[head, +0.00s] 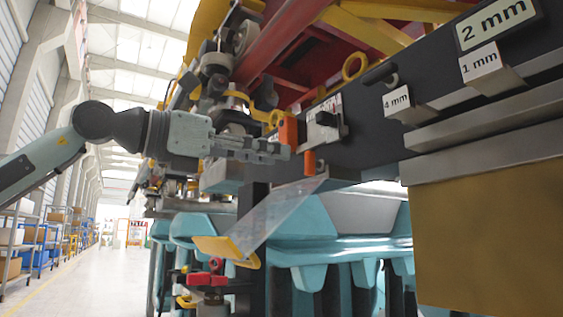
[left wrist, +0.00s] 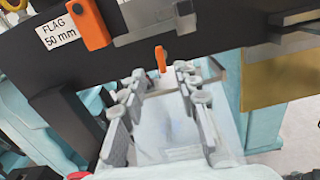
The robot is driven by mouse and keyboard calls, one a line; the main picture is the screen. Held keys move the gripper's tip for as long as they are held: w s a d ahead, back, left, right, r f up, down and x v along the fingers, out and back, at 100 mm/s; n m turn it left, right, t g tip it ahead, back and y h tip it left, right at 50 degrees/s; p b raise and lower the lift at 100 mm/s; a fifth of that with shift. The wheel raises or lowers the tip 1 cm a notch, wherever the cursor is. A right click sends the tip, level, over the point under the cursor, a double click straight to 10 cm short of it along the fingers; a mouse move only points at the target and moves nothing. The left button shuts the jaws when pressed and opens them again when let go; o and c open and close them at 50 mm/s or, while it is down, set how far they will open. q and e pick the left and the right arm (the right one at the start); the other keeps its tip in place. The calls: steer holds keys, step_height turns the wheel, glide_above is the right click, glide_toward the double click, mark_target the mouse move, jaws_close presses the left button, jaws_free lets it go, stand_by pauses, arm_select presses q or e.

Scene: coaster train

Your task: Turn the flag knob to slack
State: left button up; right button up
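A white label reading "FLAG 50 mm" (left wrist: 60,33) is on the dark beam in the left wrist view. Just right of it is a large orange piece (left wrist: 88,22), tilted, which also shows in the head view (head: 287,131). A smaller orange tab (left wrist: 160,60) hangs below the beam's lower edge; it also shows in the head view (head: 309,162). I cannot tell which of these is the flag knob. My left gripper (head: 288,152) points at them from the left. Its two fingers (left wrist: 162,80) are apart, with the small tab just beyond their tips. My right gripper is out of view.
The dark beam (head: 370,140) carries labelled blocks of 4 mm (head: 397,101) and 1 mm (head: 482,64). A clear sheet with a yellow end (head: 228,248) slopes below my gripper. Teal seats (head: 330,240) lie beneath. The aisle floor at left is open.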

mark_target(306, 160)
arm_select(q)
steer(key=x, duration=0.5)
steer(key=shift+w+d+p, duration=0.1)
steer(key=shift+d+p, duration=0.15)
steer(key=shift+p, duration=0.15)
steer(key=shift+w+d, duration=0.3)
steer(key=shift+d, duration=0.05)
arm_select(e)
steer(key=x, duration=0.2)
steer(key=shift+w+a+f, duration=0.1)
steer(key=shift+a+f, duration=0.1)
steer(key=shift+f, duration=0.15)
arm_select(q)
steer(key=shift+c, duration=0.2)
jaws_close()
